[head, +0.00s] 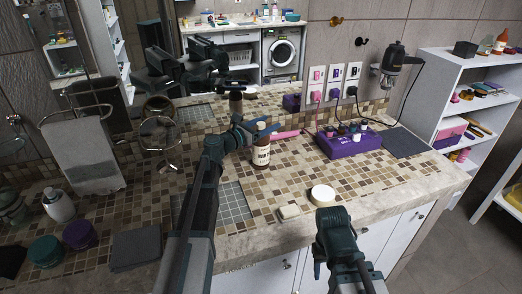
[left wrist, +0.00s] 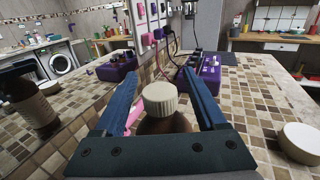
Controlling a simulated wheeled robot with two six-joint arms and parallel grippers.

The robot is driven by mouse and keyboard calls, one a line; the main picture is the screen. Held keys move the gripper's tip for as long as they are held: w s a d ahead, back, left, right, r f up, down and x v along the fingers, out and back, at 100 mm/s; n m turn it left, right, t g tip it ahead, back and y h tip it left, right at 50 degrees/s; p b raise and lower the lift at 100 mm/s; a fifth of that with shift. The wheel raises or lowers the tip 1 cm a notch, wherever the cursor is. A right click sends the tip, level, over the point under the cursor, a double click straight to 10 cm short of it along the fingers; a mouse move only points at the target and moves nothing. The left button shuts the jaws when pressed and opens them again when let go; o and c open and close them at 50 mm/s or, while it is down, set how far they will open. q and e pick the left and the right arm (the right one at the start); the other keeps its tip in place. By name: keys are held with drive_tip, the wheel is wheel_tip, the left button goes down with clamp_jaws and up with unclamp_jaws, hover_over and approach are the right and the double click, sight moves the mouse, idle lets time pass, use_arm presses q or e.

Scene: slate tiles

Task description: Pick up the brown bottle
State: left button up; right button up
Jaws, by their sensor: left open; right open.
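The brown bottle (head: 261,152) stands upright on the tiled counter, with a cream cap and a white label. In the left wrist view its cap and brown shoulder (left wrist: 165,125) show between my left gripper's blue fingers; the lower body is hidden by the gripper. My left gripper (head: 252,129) is open, at the height of the bottle's upper part, with one finger on each side. I cannot tell whether a finger touches it. My right gripper (head: 331,238) is open and empty, in front of the counter's edge, away from the bottle.
A pink item (head: 286,134) lies close behind the bottle. A purple box (head: 348,146) with small bottles stands to the right. A round white container (head: 323,195) and a soap bar (head: 289,212) lie near the front edge. A mirror behind reflects the bottle.

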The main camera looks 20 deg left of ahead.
use_arm(q)
drive_tip(key=shift+w+d, duration=0.1)
clamp_jaws()
idle(0.3)
idle(1.0)
